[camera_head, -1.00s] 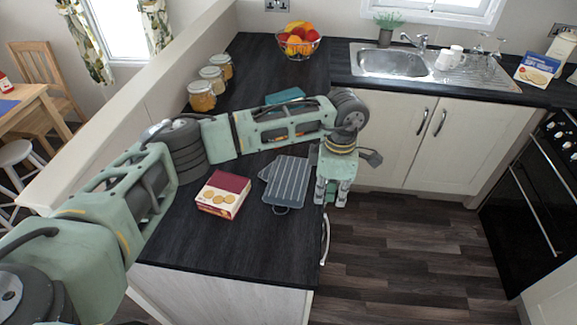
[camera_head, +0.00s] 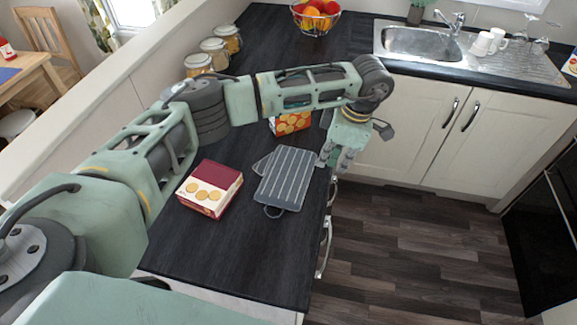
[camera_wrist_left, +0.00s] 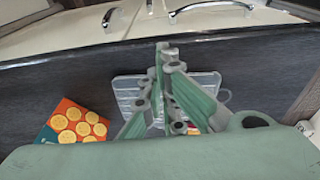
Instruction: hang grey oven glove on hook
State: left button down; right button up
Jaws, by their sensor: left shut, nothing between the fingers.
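The grey striped oven glove (camera_head: 287,180) lies flat on the dark counter near its right edge, its loop toward the front. In the left wrist view, a pale striped thing (camera_wrist_left: 127,88) behind the fingers looks like the glove. My left gripper (camera_head: 334,163) is just right of the glove's far right corner, by the counter edge. In the left wrist view, its fingers (camera_wrist_left: 163,50) are shut with nothing held. I cannot tell whether it touches the glove. I cannot make out a hook. My right gripper is not in view.
A dark red biscuit box (camera_head: 210,188) stands left of the glove. An orange box (camera_head: 290,124) is partly hidden behind my left arm. Jars (camera_head: 213,53) and a fruit bowl (camera_head: 316,17) stand farther back. A metal handle (camera_head: 324,246) sticks out from the counter's side. Floor is free at right.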

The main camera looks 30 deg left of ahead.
pick_arm(q)
notch_tip(320, 180, down, 2)
jog(key=shift+f+b, duration=0.25)
jog(key=shift+b, duration=0.55)
jog(key=shift+w+f+b, duration=0.15)
jog(key=shift+f+b, duration=0.2)
jog(key=shift+f, duration=0.1)
jog(key=shift+a, duration=0.4)
jog(key=p, duration=0.6)
send_near(284, 172)
jog(key=f, duration=0.1)
jog(key=a+f, duration=0.1)
jog(key=f, duration=0.1)
jog(key=a+f, duration=0.1)
jog(key=f, duration=0.1)
jog(key=shift+w+f, duration=0.1)
jog(key=shift+w, duration=0.05)
jog(key=shift+d+f, duration=0.3)
jog(key=shift+f, duration=0.6)
jog(key=shift+f+b, duration=0.1)
jog(key=shift+b, duration=0.3)
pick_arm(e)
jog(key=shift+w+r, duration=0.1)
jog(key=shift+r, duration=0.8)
